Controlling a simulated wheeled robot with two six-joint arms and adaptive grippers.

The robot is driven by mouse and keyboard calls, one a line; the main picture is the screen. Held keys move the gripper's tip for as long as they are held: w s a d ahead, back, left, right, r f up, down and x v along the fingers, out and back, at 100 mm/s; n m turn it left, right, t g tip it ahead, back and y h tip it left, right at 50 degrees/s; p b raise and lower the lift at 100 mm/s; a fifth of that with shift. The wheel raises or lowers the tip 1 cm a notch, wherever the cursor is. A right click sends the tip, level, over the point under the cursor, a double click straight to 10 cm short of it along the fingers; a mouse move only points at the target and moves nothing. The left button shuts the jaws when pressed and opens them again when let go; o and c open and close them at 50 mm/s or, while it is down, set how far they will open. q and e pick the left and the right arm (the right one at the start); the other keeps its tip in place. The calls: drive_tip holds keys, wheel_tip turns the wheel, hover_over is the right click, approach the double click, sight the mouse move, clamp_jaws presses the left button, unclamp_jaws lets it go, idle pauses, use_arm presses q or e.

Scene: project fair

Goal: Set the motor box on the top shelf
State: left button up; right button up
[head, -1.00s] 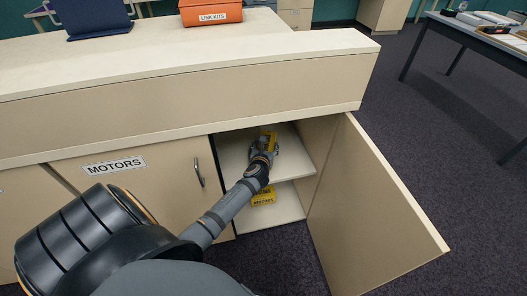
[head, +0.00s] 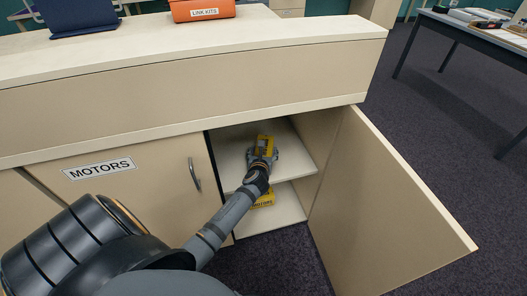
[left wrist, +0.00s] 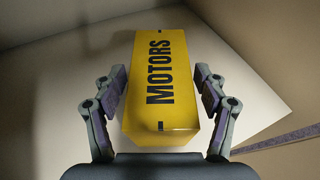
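The yellow motor box (head: 265,143), lettered MOTORS, is over the upper shelf (head: 233,159) inside the open cabinet. In the left wrist view the box (left wrist: 160,80) lies lengthwise between the fingers of my left gripper (left wrist: 162,92). In the head view my left gripper (head: 262,158) reaches in from the front. I cannot tell whether the box touches the shelf. My right gripper is not in view.
Another yellow MOTORS box (head: 263,199) is on the lower shelf (head: 288,210). The cabinet door (head: 385,200) stands open at right. A closed door labelled MOTORS (head: 100,169) is at left. An orange LINK KITS bin (head: 202,10) stands on the counter (head: 150,50).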

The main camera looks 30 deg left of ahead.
use_arm(q)
drive_tip(key=shift+o, duration=0.6)
drive_tip(key=shift+r, duration=0.2)
drive_tip(key=p+v, duration=0.3)
drive_tip(key=v, duration=0.9)
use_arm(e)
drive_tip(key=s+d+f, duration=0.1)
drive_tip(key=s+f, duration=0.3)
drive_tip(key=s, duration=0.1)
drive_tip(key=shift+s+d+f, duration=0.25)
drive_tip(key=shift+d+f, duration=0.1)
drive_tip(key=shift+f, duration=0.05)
use_arm(q)
drive_tip(key=shift+f, duration=0.15)
